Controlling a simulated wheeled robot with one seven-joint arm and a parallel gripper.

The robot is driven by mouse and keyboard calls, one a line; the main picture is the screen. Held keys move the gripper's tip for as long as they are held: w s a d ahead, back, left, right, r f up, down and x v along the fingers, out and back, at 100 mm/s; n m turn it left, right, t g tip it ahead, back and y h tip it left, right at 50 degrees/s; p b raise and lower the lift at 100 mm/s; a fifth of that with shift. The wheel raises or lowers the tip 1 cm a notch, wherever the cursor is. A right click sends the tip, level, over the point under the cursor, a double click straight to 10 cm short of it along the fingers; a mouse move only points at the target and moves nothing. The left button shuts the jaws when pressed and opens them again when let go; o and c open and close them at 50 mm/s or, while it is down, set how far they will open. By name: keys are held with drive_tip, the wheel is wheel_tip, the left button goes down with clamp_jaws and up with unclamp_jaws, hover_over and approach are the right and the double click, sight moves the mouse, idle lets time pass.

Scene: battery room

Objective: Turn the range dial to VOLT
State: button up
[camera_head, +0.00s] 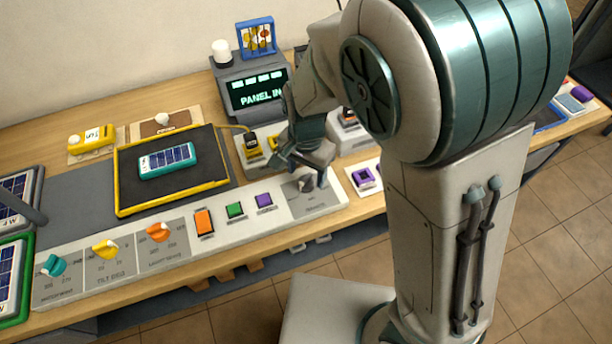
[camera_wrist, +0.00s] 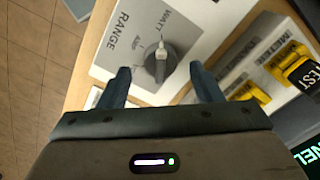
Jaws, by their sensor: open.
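The range dial (camera_wrist: 160,65) is a dark grey knob with a light pointer on a pale plate marked RANGE. In the wrist view its pointer is toward the WATT mark (camera_wrist: 163,20), with AMP to the left; I cannot make out VOLT. My gripper (camera_wrist: 162,76) is open, with one finger on each side of the dial in the wrist view and gaps between. Whether a finger touches the knob is unclear.
Purple (camera_head: 264,201), green (camera_head: 235,210) and orange (camera_head: 204,222) buttons sit left of the dial. Yellow meter parts (camera_wrist: 290,62) lie close beside the dial plate. A lit display (camera_head: 258,92) stands behind. A yellow-edged tray (camera_head: 122,183) holds a small solar panel (camera_head: 166,160).

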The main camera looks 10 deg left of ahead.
sight(306, 182)
drive_tip(key=shift+f, duration=1.35)
drive_tip(key=c, duration=1)
